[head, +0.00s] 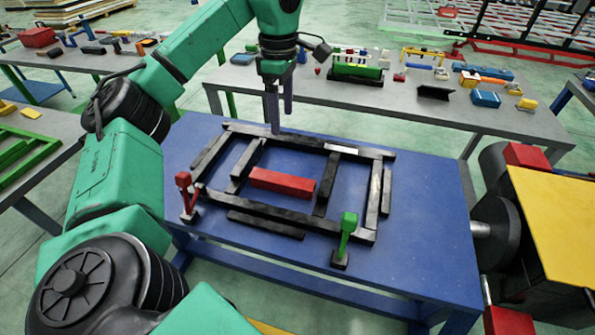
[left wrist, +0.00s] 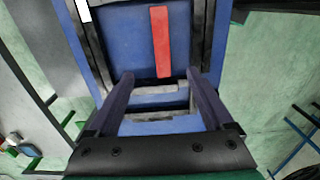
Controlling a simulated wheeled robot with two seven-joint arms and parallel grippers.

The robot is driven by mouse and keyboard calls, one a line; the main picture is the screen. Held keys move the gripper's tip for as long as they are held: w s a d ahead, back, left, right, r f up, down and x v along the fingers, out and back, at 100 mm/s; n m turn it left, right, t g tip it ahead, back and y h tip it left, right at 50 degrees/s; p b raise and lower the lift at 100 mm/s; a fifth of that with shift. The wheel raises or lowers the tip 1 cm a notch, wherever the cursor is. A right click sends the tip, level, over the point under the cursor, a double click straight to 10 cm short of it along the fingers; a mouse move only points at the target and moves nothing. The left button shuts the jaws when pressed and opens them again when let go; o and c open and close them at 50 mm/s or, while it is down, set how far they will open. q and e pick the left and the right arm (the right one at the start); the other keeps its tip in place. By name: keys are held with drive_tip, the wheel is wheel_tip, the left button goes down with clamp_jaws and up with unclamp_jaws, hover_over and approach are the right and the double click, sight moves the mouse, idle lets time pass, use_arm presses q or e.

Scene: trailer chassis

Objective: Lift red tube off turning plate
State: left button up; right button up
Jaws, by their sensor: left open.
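The red tube (head: 282,184) is a short square bar lying on the blue plate (head: 420,225), inside a black rectangular frame (head: 290,212). In the left wrist view the red tube (left wrist: 161,42) shows lengthwise beyond my fingertips, on the blue surface. My left gripper (head: 280,120) points down over the far edge of the blue plate, behind the red tube. Its two fingers are apart with nothing between them, as the left wrist view also shows (left wrist: 160,78). It does not touch the red tube. My right gripper is not in view.
A red clamp (head: 187,195) and a green clamp (head: 345,240) stand at the near side of the frame. A black cylinder (head: 494,230) and a yellow-topped unit (head: 558,215) are at the right. A grey table (head: 400,100) with several parts stands behind.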

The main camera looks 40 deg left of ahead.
use_arm(q)
wheel_tip(320, 180, down, 4)
drive_tip(key=b, duration=1.1)
hover_over(282, 178)
drive_tip(key=f, duration=1)
drive_tip(key=shift+w+d+f, duration=0.1)
drive_tip(key=shift+d+f, duration=0.25)
drive_tip(key=shift+a+f+p, duration=0.1)
drive_tip(key=shift+f+p, duration=0.1)
drive_tip(key=shift+p, duration=0.3)
drive_tip(key=f, duration=0.1)
drive_tip(key=f+p, duration=0.1)
drive_tip(key=f, duration=0.3)
drive_tip(key=shift+s+a, duration=0.25)
drive_tip(key=shift+f, duration=0.4)
drive_tip(key=shift+w, duration=0.1)
clamp_jaws()
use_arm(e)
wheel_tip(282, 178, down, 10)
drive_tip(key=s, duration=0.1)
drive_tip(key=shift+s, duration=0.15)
